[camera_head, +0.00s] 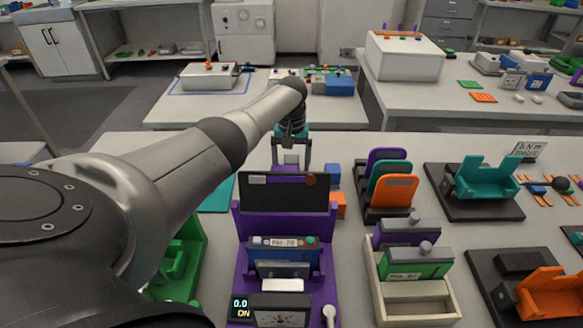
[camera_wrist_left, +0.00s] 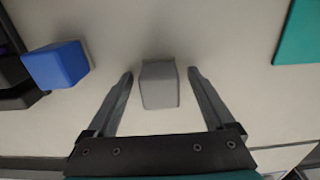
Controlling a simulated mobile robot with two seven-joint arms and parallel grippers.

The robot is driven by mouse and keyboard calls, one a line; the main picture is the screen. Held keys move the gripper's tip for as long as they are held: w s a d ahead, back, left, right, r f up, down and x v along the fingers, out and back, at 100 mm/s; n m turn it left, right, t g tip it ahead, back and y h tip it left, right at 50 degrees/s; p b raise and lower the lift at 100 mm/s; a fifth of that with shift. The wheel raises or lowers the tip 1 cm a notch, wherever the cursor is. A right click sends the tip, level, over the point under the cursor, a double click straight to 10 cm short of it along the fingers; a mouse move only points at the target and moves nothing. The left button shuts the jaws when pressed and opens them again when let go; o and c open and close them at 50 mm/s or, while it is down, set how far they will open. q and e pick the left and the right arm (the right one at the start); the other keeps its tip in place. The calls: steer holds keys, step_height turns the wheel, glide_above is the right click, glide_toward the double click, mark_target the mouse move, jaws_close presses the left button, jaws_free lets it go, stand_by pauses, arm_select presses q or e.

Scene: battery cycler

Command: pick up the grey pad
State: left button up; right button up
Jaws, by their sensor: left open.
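The grey pad (camera_wrist_left: 159,85) is a small grey block on the pale table top, seen in the left wrist view. My left gripper (camera_wrist_left: 160,73) is open, with one finger on each side of the pad and a visible gap on both sides. I cannot tell how high the fingertips are above the table. In the head view my left gripper (camera_head: 290,160) points down behind the purple fixture's dark panel, and the pad is not clearly visible there. My right gripper is not in view.
A blue block (camera_wrist_left: 57,64) and a teal mat (camera_wrist_left: 298,32) lie on opposite sides of the gripper. The purple fixture (camera_head: 290,222) stands in front of it. An orange block (camera_head: 339,205) and a rack of coloured plates (camera_head: 390,190) are to the right.

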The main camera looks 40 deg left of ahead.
arm_select(q)
jaws_close()
stand_by(0.6)
